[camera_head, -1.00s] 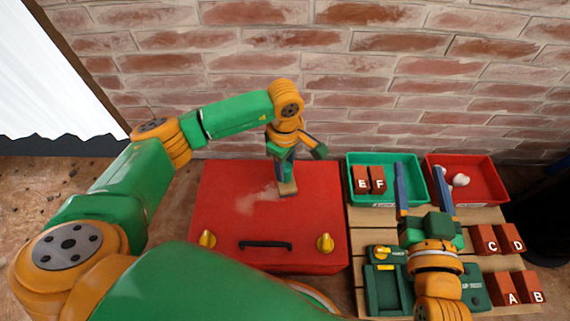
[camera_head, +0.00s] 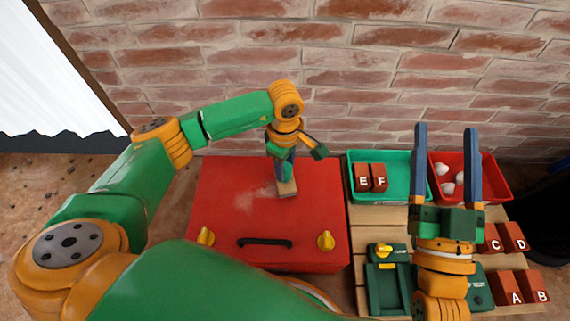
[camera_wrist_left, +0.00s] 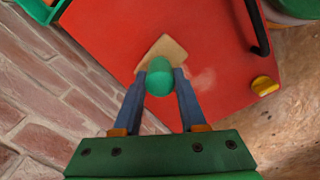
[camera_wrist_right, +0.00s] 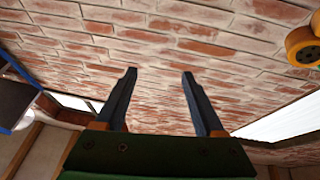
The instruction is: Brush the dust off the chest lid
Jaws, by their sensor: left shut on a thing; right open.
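The red chest lid (camera_head: 225,215) lies flat in the head view, with a black handle and two yellow latches at its front. A faint pale dust patch (camera_head: 245,199) shows near its middle, left of the brush. My left gripper (camera_wrist_left: 160,82) is shut on the brush, whose green knob (camera_wrist_left: 159,80) sits between the fingers. The brush's tan base (camera_head: 287,188) is at the lid, right of the dust; I cannot tell if it touches. The dust also shows faintly in the left wrist view (camera_wrist_left: 204,78). My right gripper (camera_head: 447,135) is open and empty, raised over the trays.
A green tray (camera_head: 398,157) holds blocks E and F. A red tray (camera_head: 497,180) beside it holds several white lumps. Blocks C, D (camera_head: 514,237) and A, B (camera_head: 532,285) stand on the wooden table right of the chest. A brick wall (camera_head: 250,60) rises behind.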

